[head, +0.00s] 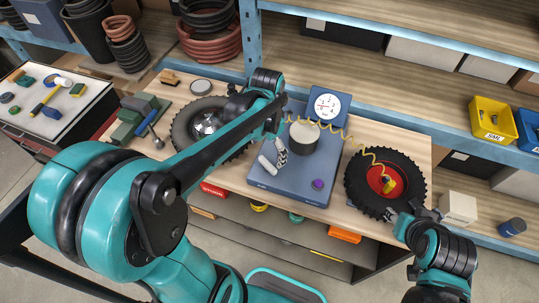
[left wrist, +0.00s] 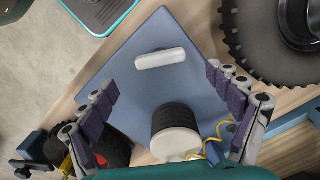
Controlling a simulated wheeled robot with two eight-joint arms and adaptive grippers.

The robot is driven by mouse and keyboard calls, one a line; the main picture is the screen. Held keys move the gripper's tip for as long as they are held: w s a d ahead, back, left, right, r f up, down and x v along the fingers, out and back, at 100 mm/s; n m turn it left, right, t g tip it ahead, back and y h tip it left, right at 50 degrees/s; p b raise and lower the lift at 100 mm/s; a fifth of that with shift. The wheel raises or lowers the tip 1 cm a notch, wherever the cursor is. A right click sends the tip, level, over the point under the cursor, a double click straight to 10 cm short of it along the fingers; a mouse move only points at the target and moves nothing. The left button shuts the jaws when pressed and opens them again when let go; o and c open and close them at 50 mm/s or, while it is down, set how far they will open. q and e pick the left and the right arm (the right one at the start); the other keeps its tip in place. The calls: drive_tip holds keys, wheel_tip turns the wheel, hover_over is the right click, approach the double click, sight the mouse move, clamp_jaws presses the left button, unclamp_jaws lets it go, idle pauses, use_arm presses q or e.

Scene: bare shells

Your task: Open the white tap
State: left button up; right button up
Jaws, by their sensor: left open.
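The white tap looks like a short white bar handle (head: 267,166) on the blue-grey inflator base (head: 290,185). In the left wrist view the white handle (left wrist: 160,58) lies crosswise, ahead of the open fingers. My left gripper (head: 281,155) is over the base, close to the handle. Its fingers are spread wide and empty in the left wrist view (left wrist: 160,85), with no visible contact. The arm partly hides it in the head view. My right gripper (head: 394,216) is at the lower edge of the right wheel (head: 360,185); its jaws are unclear.
A dark cylinder with a pale top (head: 304,135) stands beside the handle. A gauge (head: 328,105) is at the back. A yellow coiled hose (head: 345,140) runs to the right wheel. A purple knob (head: 318,184) sits at the front right. Another wheel (head: 190,135) lies left.

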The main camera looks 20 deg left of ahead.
sight(268, 163)
use_arm(q)
wheel_tip(268, 163, down, 6)
drive_tip(key=shift+f+b, duration=0.1)
drive_tip(key=shift+b, duration=0.6)
drive_tip(key=c, duration=1.2)
